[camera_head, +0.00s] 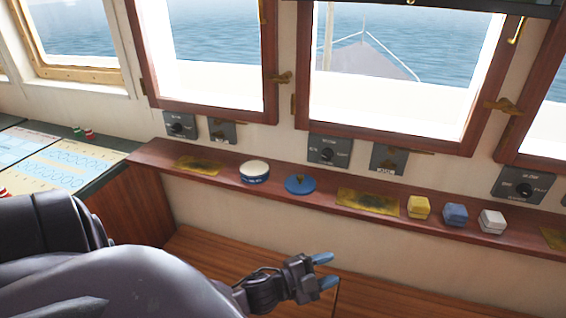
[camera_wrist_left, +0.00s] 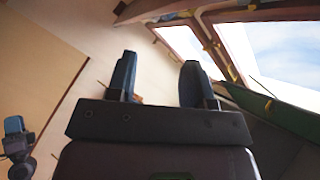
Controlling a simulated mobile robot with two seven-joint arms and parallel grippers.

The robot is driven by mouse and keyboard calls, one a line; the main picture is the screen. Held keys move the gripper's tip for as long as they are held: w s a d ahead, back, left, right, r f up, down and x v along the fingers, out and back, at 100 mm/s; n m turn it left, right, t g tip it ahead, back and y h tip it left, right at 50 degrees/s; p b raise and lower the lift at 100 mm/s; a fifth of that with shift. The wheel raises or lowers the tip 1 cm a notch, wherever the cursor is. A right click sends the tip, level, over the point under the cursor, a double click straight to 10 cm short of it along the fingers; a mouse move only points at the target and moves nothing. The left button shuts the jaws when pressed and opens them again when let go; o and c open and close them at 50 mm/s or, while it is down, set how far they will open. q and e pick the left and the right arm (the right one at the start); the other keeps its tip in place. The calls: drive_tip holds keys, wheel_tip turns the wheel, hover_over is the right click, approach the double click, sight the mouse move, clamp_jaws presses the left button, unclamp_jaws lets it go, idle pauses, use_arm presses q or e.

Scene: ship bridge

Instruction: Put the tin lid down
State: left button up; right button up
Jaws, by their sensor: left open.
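The tin lid, a flat blue disc (camera_head: 300,184) with a small brownish piece on top, lies on the wooden shelf (camera_head: 225,178) below the windows. A round tin (camera_head: 254,171) with a blue side and pale top stands to its left, apart from it. My left gripper (camera_head: 325,271) is open and empty, in front of and below the shelf, clear of the lid. Its two fingers (camera_wrist_left: 160,80) show apart in the left wrist view, with nothing between them. What looks like my right gripper (camera_wrist_left: 15,126) shows small at that view's left edge; its jaws are unclear.
Yellow (camera_head: 419,207), blue (camera_head: 454,214) and white (camera_head: 492,221) small boxes stand on the shelf to the right. Brass-coloured plates (camera_head: 368,201) lie on it. Control panels (camera_head: 330,150) are on the wall behind. A console (camera_head: 60,165) stands at left.

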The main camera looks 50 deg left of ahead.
use_arm(q)
drive_tip(key=s+f+n+g+y, duration=0.5)
drive_tip(key=s+f+n, duration=0.5)
drive_tip(key=s+n, duration=0.3)
drive_tip(key=shift+a+f+n+y, duration=0.2)
drive_tip(key=shift+f+n+y, duration=0.15)
drive_tip(key=shift+y, duration=0.25)
drive_tip(key=shift+s, duration=0.1)
